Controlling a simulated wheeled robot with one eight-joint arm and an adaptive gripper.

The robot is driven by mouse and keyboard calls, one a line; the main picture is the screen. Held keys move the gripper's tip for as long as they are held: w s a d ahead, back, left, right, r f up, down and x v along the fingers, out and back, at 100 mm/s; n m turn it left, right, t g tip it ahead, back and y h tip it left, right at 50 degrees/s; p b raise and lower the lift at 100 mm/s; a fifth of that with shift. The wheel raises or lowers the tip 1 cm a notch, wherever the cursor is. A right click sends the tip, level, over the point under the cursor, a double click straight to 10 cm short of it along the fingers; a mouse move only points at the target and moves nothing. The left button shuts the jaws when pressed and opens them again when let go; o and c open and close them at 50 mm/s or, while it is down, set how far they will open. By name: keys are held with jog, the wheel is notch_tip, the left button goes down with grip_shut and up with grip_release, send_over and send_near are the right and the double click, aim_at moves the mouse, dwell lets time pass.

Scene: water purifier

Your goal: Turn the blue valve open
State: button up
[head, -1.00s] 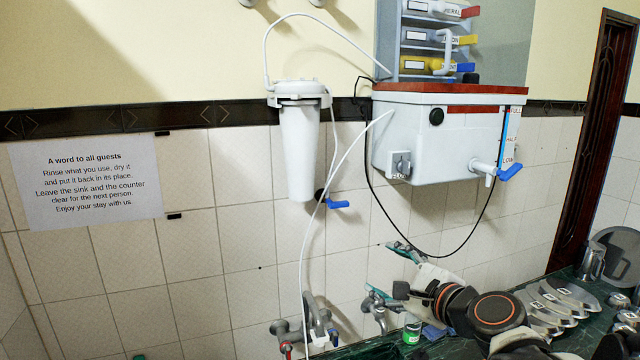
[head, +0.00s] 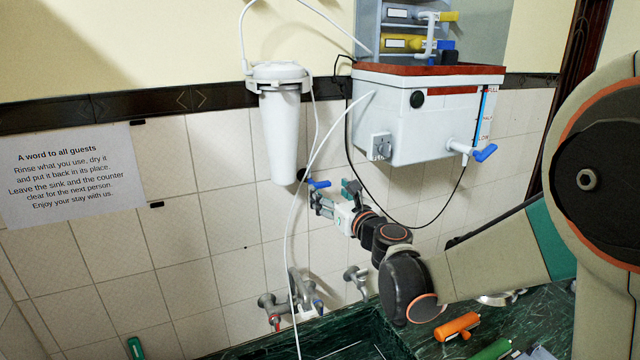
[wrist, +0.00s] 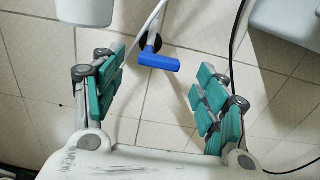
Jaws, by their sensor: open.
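A blue valve handle (head: 319,184) sits on the wall just below and right of the white filter canister (head: 281,132). In the wrist view the blue handle (wrist: 158,62) lies roughly level, ahead of and between my spread fingers. My gripper (head: 335,194) is open and empty close below the handle; in the wrist view its green-padded fingers (wrist: 160,80) stand apart on either side. No contact with the handle shows. A second blue handle (head: 485,152) is on the spout of the white tank, to the right.
A thin white hose (head: 316,150) hangs past the valve, and a black cable (head: 352,165) loops below the tank (head: 402,120). Wall taps (head: 300,290) are below. A dark green counter (head: 440,340) holds an orange-handled item (head: 457,326).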

aim_at(322, 185)
jog(key=x, duration=0.6)
jog(key=shift+w+a, duration=0.1)
jog(key=shift+w, duration=0.05)
jog(key=c, duration=1.1)
